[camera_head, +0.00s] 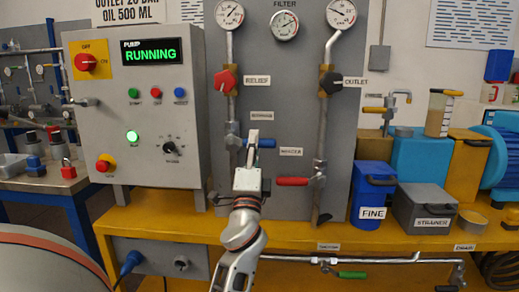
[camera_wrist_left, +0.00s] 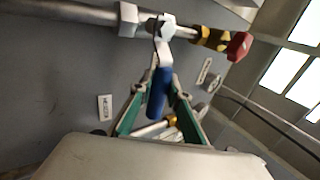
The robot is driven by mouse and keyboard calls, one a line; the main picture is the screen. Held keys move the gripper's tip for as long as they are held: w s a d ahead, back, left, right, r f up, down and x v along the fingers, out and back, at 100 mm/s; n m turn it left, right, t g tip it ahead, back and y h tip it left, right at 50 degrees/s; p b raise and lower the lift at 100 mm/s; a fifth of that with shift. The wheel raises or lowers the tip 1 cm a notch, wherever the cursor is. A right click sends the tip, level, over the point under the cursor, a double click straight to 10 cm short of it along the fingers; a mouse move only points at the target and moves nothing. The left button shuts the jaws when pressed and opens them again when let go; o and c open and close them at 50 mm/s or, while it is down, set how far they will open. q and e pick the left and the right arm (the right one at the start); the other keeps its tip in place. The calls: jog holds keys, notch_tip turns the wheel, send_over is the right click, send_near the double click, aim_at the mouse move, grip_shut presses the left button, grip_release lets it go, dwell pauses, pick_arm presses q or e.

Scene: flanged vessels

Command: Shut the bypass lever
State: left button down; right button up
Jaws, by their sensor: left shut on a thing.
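The blue-handled lever (camera_head: 267,143) sits on the left vertical pipe, below a small label (camera_head: 261,115) that seems to read bypass. Its handle points right, about square to the pipe. My left gripper (camera_head: 252,136) is at this handle and covers part of it. In the left wrist view the blue handle (camera_wrist_left: 158,93) lies between the two green-lined fingers of the left gripper (camera_wrist_left: 158,108), which is shut on it. The lever's metal arm runs up to the valve on the pipe (camera_wrist_left: 85,12). My right gripper is in neither view.
A red lever (camera_head: 292,181) sits lower on the right pipe. Red and black valve handles (camera_head: 226,80) (camera_head: 330,82) are above, with gauges (camera_head: 285,25) on top. The control box (camera_head: 140,110) stands left, showing RUNNING. Blue and grey bins (camera_head: 372,190) (camera_head: 424,207) stand right on the yellow bench.

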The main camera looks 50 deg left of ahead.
pick_arm(q)
jog(key=shift+r+n, duration=0.25)
jog(key=shift+n, duration=0.05)
jog(key=c, duration=1.9)
grip_release()
jog(key=shift+f, duration=0.1)
